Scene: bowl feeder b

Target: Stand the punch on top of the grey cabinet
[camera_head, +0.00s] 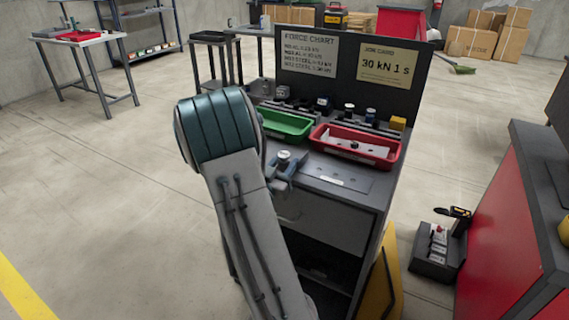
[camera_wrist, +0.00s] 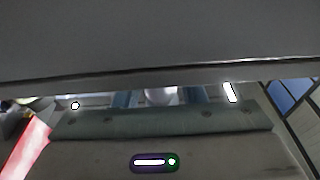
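The grey cabinet (camera_head: 322,226) stands in the middle of the head view, with a dark panel at its back. My gripper (camera_head: 284,170) is at the left edge of the cabinet top, partly hidden behind my arm. A small upright piece with a pale round top, seemingly the punch (camera_head: 284,156), shows at its bluish fingers. In the wrist view, a pale rounded thing (camera_wrist: 160,95) fills the space between the two blue fingers. Its lower part is hidden, and I cannot tell whether the fingers press on it or whether it touches the top.
A green bin (camera_head: 287,135) and a red bin (camera_head: 392,160) sit on the cabinet top, with several small pieces behind them. A flat grey plate (camera_head: 338,176) lies in front. A red cabinet (camera_head: 495,235) and a dark floor box (camera_head: 435,264) are at right.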

